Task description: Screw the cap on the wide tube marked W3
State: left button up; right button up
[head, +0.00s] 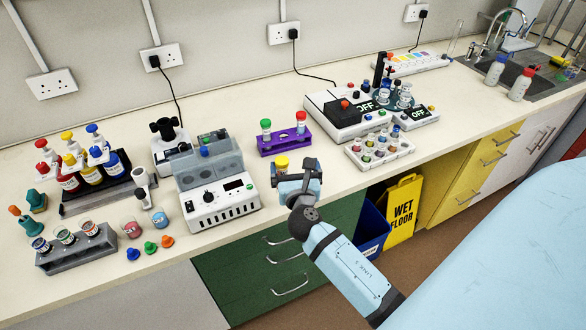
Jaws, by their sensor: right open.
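Several wide tubes stand in a dark grey rack (78,258) at the front left of the bench: one at its left end (40,244), one in the middle (64,237) and one at its right end (90,229). Their markings are too small to read, so I cannot tell which is W3. A blue cap (133,254), a green cap (150,247) and an orange cap (167,241) lie loose right of the rack. My right gripper (289,173) is open over the front of the bench, far right of the caps. My left gripper is out of view.
A yellow-topped item (281,163) shows right behind my right gripper, partly hidden. A white device with a display (222,205) stands between the gripper and the caps. A purple rack (285,141) is behind. Two small beakers (133,229) (160,219) stand near the caps.

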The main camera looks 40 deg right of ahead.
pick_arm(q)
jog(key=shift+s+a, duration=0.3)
pick_arm(e)
jog(key=shift+s, duration=0.25)
